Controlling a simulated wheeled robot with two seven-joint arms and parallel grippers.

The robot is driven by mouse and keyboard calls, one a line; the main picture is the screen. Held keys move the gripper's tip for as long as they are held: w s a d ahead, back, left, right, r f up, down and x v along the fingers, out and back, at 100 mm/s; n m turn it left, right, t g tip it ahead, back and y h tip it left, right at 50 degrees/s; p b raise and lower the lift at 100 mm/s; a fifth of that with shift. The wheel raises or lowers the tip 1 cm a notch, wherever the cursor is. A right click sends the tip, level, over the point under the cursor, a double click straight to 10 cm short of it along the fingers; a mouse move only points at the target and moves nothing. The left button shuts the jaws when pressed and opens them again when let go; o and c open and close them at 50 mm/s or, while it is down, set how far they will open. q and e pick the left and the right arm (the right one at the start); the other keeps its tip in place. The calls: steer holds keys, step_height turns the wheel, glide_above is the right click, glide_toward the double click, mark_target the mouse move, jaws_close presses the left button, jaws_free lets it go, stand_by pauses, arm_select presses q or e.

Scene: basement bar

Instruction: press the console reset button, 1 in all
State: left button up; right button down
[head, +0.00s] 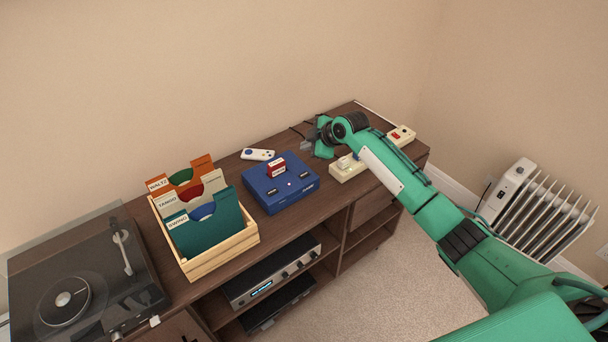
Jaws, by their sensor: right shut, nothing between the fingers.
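A blue game console (260,191) lies on the brown sideboard with a red cartridge (276,169) standing in its top. Dark controls and a small light spot show on its top, but I cannot tell which is the reset button. My right gripper (307,146) is shut and empty. It is above the sideboard behind and to the right of the console, apart from it. My left gripper is not in view.
A white controller (257,154) lies behind the console. A cream power strip (343,174) with a red switch runs under my right arm. A wooden crate of record sleeves (222,254) and a turntable (85,285) stand to the left. A heater (508,190) stands at right.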

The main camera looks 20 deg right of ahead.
steer(key=b, duration=0.5)
glide_above(304, 175)
steer(key=f, duration=0.4)
steer(key=d+f, duration=0.1)
steer(key=f, duration=0.1)
steer(key=shift+s+f, duration=0.1)
steer(key=shift+s, duration=0.25)
steer(key=shift+f+b, duration=0.55)
steer(key=shift+f, duration=0.8)
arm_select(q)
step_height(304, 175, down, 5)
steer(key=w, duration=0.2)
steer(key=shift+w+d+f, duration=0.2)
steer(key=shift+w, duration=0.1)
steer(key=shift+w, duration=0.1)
